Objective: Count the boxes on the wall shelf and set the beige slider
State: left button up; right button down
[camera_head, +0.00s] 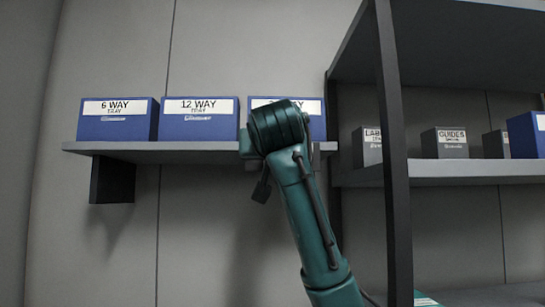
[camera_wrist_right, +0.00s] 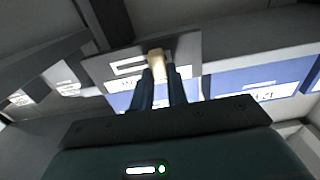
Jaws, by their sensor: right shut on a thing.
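Three blue boxes stand in a row on the wall shelf (camera_head: 215,152). The left box (camera_head: 117,128) reads 6 WAY and the middle box (camera_head: 198,127) reads 12 WAY. The right box (camera_head: 317,128) is partly covered by my right arm, and its number cannot be read. In the right wrist view, the beige slider (camera_wrist_right: 156,62) sits at a grey plate with a slot (camera_wrist_right: 125,70). My right gripper (camera_wrist_right: 160,76) is shut on the slider. In the head view its fingers are hidden behind my arm. My left gripper is out of view.
A dark-framed rack (camera_head: 395,200) stands at the right. Its shelf holds several small grey boxes (camera_head: 444,143) and a blue box (camera_head: 526,134). A bracket (camera_head: 112,180) supports the wall shelf. The wall below the shelf is bare.

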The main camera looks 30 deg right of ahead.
jog(key=c, duration=1.8)
grip_release()
jog(key=shift+a, duration=0.15)
jog(key=o, duration=0.4)
jog(key=shift+w+a, duration=0.1)
jog(key=shift+a, duration=0.05)
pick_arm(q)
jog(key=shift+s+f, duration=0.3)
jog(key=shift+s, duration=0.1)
pick_arm(e)
jog(key=shift+o, duration=0.2)
